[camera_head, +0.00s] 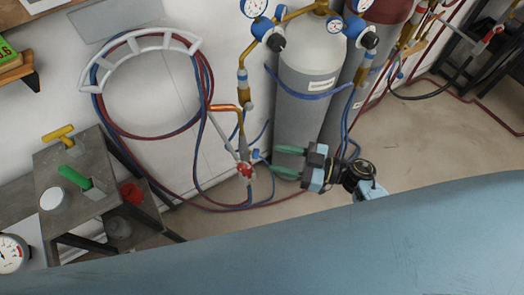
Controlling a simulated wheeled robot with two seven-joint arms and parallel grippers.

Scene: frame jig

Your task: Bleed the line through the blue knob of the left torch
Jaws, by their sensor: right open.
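A torch (228,134) hangs upright against the white wall, left of the grey gas cylinder, with a bent copper tip at its top. Its red knob (245,170) shows at the lower end. Its blue knob (256,154) sticks out to the right, a little above the red one. My right gripper (277,161) comes in from the right with its green fingers spread apart. It is open and empty, its fingertips just right of the blue knob. I cannot tell whether they touch it. My left gripper is out of view.
Red and blue hoses (207,80) loop over a white hanger and trail to the floor beneath the torch. The grey cylinder (306,90) with regulators stands behind my right gripper. A metal stand (92,205) with coloured handles is at the left. The floor at right is mostly clear.

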